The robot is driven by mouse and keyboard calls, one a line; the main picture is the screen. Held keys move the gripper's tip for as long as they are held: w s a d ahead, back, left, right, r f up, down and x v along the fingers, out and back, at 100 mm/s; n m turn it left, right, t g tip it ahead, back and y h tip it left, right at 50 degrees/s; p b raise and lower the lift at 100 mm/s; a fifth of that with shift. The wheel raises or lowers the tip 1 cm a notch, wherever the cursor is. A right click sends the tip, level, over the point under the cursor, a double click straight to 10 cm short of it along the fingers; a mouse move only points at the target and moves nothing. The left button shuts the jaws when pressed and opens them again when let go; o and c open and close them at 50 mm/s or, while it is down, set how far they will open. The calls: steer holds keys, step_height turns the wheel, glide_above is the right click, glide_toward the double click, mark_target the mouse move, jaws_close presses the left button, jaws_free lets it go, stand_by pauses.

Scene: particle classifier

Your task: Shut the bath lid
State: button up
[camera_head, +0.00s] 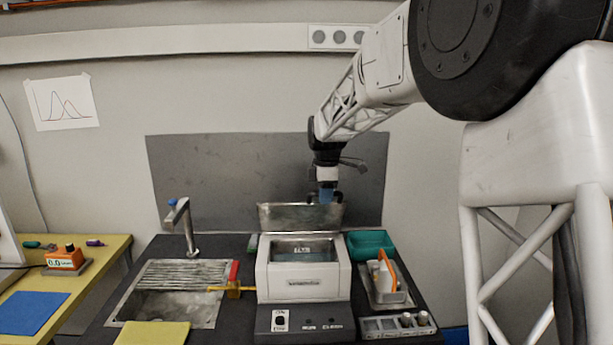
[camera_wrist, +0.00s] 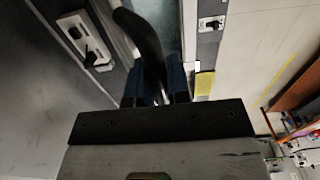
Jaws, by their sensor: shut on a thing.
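The bath (camera_head: 304,282) is a white box with an open top and water showing inside. Its metal lid (camera_head: 285,217) stands raised, roughly upright, at the bath's back edge. My gripper (camera_head: 327,197) reaches down from above to the right part of the lid's top edge. In the wrist view its blue fingers (camera_wrist: 155,88) close around a dark curved piece (camera_wrist: 143,35), which looks like the lid's handle. The exact contact is small and partly hidden in the head view.
A sink (camera_head: 165,305) with a tap (camera_head: 183,222) lies left of the bath. A teal bin (camera_head: 370,243) and a metal tray (camera_head: 388,296) with a white and orange item stand right. A dark panel (camera_head: 220,180) rises behind. A yellow and red tool (camera_head: 233,287) sits by the bath's left side.

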steer(key=shift+s+f, duration=0.45)
steer(key=shift+s, duration=0.2)
steer(key=shift+s+f, duration=0.45)
steer(key=shift+s, duration=0.2)
steer(key=shift+s+f, duration=1.15)
steer(key=shift+s, duration=0.1)
steer(key=shift+s+f, duration=1.05)
steer(key=shift+f, duration=0.3)
